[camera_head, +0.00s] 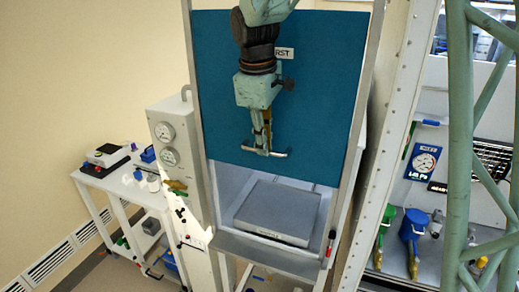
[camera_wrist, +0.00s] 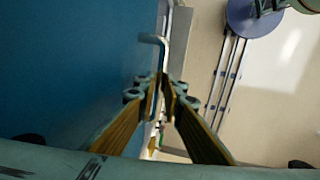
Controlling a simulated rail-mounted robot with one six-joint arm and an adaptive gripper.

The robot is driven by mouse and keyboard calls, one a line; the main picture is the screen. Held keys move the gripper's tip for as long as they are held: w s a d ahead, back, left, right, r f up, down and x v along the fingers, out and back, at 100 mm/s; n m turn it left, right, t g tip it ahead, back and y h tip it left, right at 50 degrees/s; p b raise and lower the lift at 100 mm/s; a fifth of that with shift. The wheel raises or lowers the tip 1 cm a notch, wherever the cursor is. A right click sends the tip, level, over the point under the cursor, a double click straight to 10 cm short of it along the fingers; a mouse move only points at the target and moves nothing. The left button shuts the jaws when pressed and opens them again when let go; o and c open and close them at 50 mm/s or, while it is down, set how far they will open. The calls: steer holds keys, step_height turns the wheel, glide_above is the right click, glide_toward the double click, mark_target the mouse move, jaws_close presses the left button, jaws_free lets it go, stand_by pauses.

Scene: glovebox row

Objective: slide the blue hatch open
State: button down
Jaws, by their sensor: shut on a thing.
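The blue hatch (camera_head: 225,90) is a large flat panel in a grey upright frame. Its lower edge is raised above the sill, leaving an opening beneath it. A metal bar handle (camera_head: 277,154) sits near its lower edge. My gripper (camera_head: 263,148) points down in front of the hatch and is shut on the handle. In the wrist view the hatch (camera_wrist: 60,70) fills the left side. The handle (camera_wrist: 152,40) runs up to the closed fingertips of my gripper (camera_wrist: 163,82). My arm hides part of the hatch and its label.
A grey flat box (camera_head: 278,212) lies inside the opening. A gauge panel (camera_head: 172,140) stands left of the frame, with a white cart (camera_head: 112,178) farther left. A green lattice structure (camera_head: 458,150) and shelves with blue and green tools (camera_head: 412,228) are at right.

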steer(key=c, duration=2.7)
jaws_free()
steer(key=shift+r, duration=0.2)
steer(key=shift+s+a+r, duration=0.15)
steer(key=shift+s+r, duration=0.2)
steer(key=shift+r, duration=1.55)
steer(key=shift+s+a+r, duration=0.2)
steer(key=shift+s+r, duration=0.1)
steer(key=shift+r, duration=1.65)
steer(key=shift+s+a+r, duration=0.15)
steer(key=shift+s+r, duration=0.2)
steer(key=shift+r, duration=1.55)
steer(key=shift+s, duration=0.1)
